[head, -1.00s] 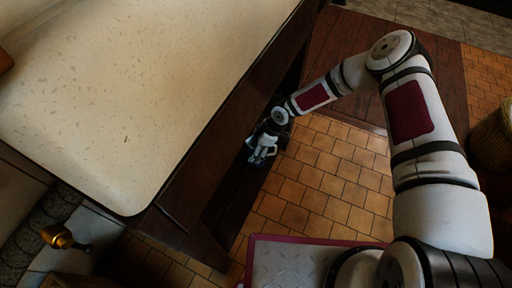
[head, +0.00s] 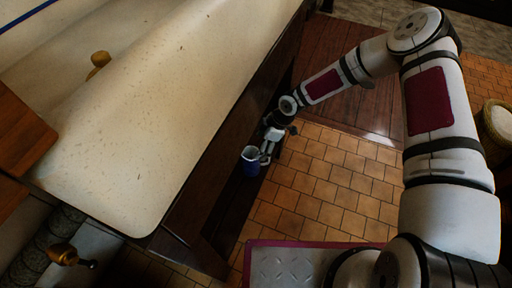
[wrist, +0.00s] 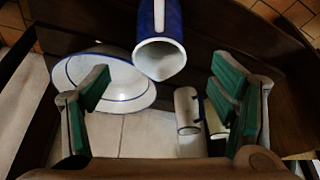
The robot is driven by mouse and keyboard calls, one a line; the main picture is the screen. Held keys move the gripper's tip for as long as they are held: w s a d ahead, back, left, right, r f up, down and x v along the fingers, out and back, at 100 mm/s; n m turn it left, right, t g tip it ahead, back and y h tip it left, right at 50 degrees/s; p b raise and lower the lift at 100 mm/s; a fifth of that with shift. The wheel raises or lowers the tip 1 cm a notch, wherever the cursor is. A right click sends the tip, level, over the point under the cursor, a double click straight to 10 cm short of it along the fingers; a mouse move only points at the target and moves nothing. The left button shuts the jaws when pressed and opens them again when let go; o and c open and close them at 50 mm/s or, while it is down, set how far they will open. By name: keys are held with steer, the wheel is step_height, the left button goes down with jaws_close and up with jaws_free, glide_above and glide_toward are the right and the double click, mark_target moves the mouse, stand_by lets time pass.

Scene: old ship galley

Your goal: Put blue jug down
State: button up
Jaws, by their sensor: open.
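The blue jug (head: 250,164) stands beside the dark wooden side of the counter, low down, with its pale mouth facing up. In the wrist view the blue jug (wrist: 160,50) appears at the top centre, its white spouted mouth towards the camera. My gripper (head: 266,156) is just right of the jug in the head view. In the wrist view my gripper (wrist: 165,90) has its green-padded fingers spread wide, with nothing held between them. The jug lies beyond the fingertips and looks free of both. The jug's base and the surface under it are hidden.
The cream counter (head: 170,110) overhangs to the left. Tiled floor (head: 320,190) is open to the right.

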steer(key=shift+d+r, duration=0.2)
steer(key=shift+r, duration=0.3)
steer(key=s+d+r+m+h, duration=0.3)
steer(key=d+r, duration=0.4)
steer(key=r, duration=0.4)
steer(key=s+d+r+m+h, duration=0.25)
steer(key=d+r, duration=0.35)
steer(key=r, duration=0.6)
steer(key=s+d+r+m+h, duration=0.25)
steer(key=d+r, duration=0.45)
steer(key=r, duration=0.4)
steer(key=s+d+r+m, duration=0.1)
steer(key=s+r+m, duration=0.2)
steer(key=s+r, duration=0.35)
steer(key=s+d+r+m, duration=0.1)
steer(key=s+r+m, duration=0.25)
steer(key=s, duration=0.55)
steer(key=s+a+r+m+y, duration=0.1)
steer(key=s+m, duration=0.1)
steer(key=s, duration=0.5)
steer(key=s+a+r+m+y, duration=0.1)
steer(key=s+m+y, duration=0.1)
steer(key=s, duration=0.5)
steer(key=shift+s+a+y, duration=0.3)
